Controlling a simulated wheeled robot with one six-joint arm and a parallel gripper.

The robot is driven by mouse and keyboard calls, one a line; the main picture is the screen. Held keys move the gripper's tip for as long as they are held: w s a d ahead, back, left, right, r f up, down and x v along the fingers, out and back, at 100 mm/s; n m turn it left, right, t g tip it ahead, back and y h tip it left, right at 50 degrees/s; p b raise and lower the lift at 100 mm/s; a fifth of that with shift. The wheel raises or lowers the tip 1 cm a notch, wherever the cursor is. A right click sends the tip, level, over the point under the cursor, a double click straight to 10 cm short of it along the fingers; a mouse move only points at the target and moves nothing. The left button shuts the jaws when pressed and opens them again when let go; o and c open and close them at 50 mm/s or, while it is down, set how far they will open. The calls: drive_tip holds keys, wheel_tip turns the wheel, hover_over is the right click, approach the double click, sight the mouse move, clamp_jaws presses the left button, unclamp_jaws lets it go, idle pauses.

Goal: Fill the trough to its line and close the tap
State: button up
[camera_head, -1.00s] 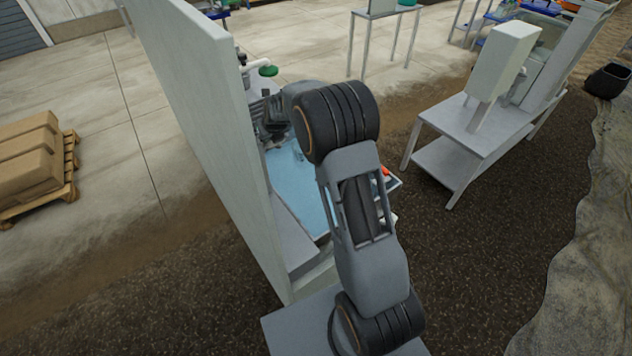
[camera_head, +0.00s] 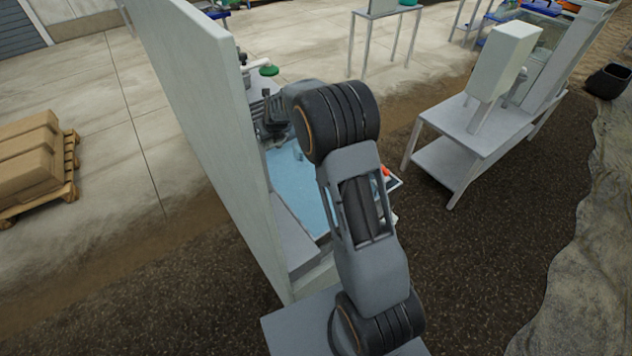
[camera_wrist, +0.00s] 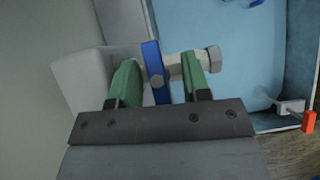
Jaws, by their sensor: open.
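The trough (camera_head: 300,192) stands beside a tall grey panel, with light blue water in it; its fill line cannot be made out. In the wrist view the trough's blue water (camera_wrist: 245,60) fills the upper right. The tap (camera_wrist: 185,66) is a pale fitting with a hex end and a blue lever handle (camera_wrist: 153,62). My gripper (camera_wrist: 157,82) is open, its green fingertips on either side of the blue lever, with gaps on both sides. In the head view my gripper (camera_head: 271,127) is low beside the panel, partly hidden by my arm.
The grey panel (camera_head: 195,110) rises close on the left of my arm. A small red-orange piece on a rod (camera_wrist: 308,121) sits at the trough's right edge. A green disc (camera_head: 268,70) lies beyond. A grey bench (camera_head: 470,135) stands to the right, with bare ground between.

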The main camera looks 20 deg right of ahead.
drive_tip(key=shift+w+a+r, duration=0.1)
drive_tip(key=shift+a+r, duration=0.05)
drive_tip(key=shift+r, duration=0.25)
wheel_tip(320, 180, up, 3)
drive_tip(key=shift+a+r, duration=0.1)
drive_tip(key=shift+a, duration=0.05)
drive_tip(key=shift+d+r, duration=0.15)
drive_tip(key=shift+r, duration=0.4)
drive_tip(key=shift+d+r, duration=0.15)
drive_tip(key=shift+r, duration=0.75)
drive_tip(key=shift+a, duration=0.1)
